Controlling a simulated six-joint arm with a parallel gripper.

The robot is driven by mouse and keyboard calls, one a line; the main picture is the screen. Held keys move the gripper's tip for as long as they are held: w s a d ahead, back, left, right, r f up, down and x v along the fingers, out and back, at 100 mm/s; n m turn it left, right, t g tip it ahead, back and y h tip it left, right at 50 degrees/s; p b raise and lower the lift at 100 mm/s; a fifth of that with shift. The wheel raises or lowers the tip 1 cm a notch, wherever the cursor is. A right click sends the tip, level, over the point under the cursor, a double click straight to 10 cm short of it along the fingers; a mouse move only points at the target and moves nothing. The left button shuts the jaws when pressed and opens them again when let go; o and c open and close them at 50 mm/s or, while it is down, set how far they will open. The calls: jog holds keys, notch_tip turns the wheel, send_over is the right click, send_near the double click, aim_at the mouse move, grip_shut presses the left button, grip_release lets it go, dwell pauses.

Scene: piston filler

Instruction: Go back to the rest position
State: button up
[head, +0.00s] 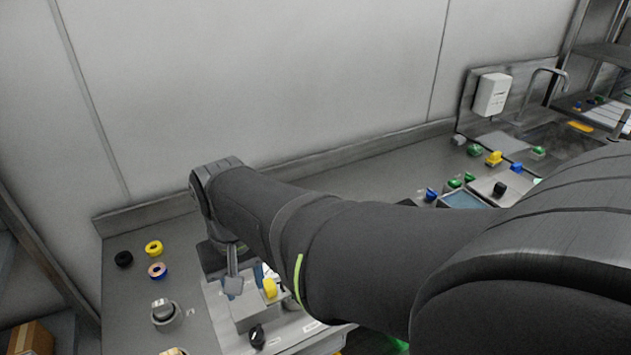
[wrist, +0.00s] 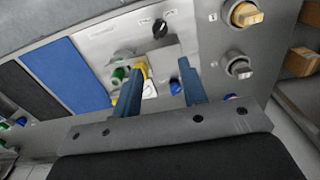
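My gripper (wrist: 159,70) shows in the wrist view as two blue-grey fingers standing apart, with no object held between them. A yellow part (wrist: 141,68) is close beside the left finger, and a small blue knob (wrist: 175,87) shows in the gap beyond the fingers; I cannot tell whether either touches. In the head view my gripper (head: 233,284) points down over the grey machine panel at the lower left, near a yellow knob (head: 270,288) and a black knob (head: 257,336). My arm hides much of the panel and the counter there.
A black ring (head: 123,259), a yellow ring (head: 153,247) and a blue-and-orange ring (head: 157,270) lie on the counter left of my gripper. A grey knob (head: 162,310) stands nearer. A wall closes the back. Several coloured parts and a sink (head: 555,140) are at the right.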

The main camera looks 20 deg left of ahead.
aim_at(256, 333)
jog(key=shift+r, duration=0.35)
notch_tip(256, 333, down, 18)
jog(key=shift+r, duration=0.25)
dwell(0.5)
